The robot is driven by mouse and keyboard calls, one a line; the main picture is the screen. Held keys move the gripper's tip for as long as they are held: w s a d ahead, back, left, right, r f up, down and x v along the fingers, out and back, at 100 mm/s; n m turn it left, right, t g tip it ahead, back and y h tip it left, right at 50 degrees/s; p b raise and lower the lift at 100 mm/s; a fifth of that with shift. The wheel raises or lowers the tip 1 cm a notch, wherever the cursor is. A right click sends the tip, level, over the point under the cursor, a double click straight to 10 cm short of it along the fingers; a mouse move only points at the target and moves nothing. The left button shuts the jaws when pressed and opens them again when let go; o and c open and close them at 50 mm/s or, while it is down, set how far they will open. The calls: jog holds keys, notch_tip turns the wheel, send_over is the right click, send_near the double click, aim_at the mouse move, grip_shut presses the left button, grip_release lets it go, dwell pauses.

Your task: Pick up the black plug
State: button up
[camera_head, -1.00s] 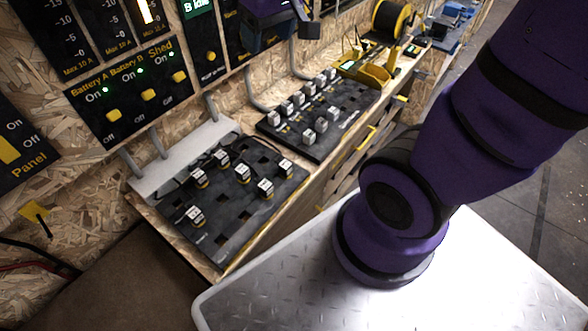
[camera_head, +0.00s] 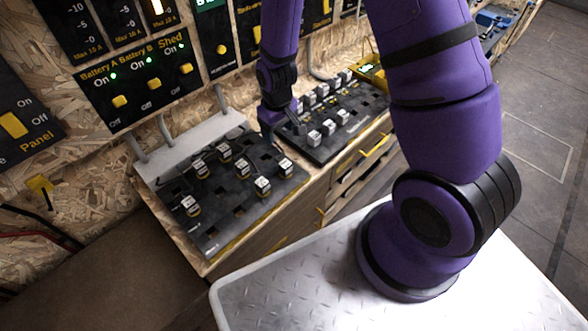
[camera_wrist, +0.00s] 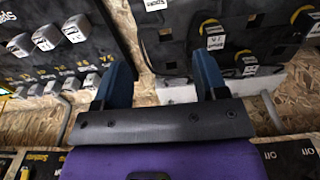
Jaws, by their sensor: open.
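Several black plugs with white labels and yellow bands sit in the left black board (camera_head: 232,220); one black plug (camera_head: 263,187) is near its right side. I cannot tell which of them is meant. In the wrist view, a black plug (camera_wrist: 213,36) stands on the board beyond my right finger, and another black plug (camera_wrist: 246,66) is to its right. My gripper (camera_head: 280,120) hangs near the gap between the two boards. It also shows in the wrist view (camera_wrist: 162,75), with its two blue fingers wide apart and nothing between them. The arm hides part of the right board.
The right black board (camera_head: 345,130) holds several grey-white plugs (camera_head: 314,138). A chipboard wall with switch panels (camera_head: 140,75) stands behind. Grey conduits (camera_head: 166,130) rise at the back of the boards. A pale metal surface (camera_head: 290,285) lies in front.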

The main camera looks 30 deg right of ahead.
send_over(285, 164)
jog(key=f, duration=0.5)
jog(key=shift+w+f, duration=0.15)
jog(key=shift+w, duration=0.1)
jog(key=shift+s+f, duration=0.2)
jog(key=shift+f, duration=5.05)
jog(key=c, duration=1)
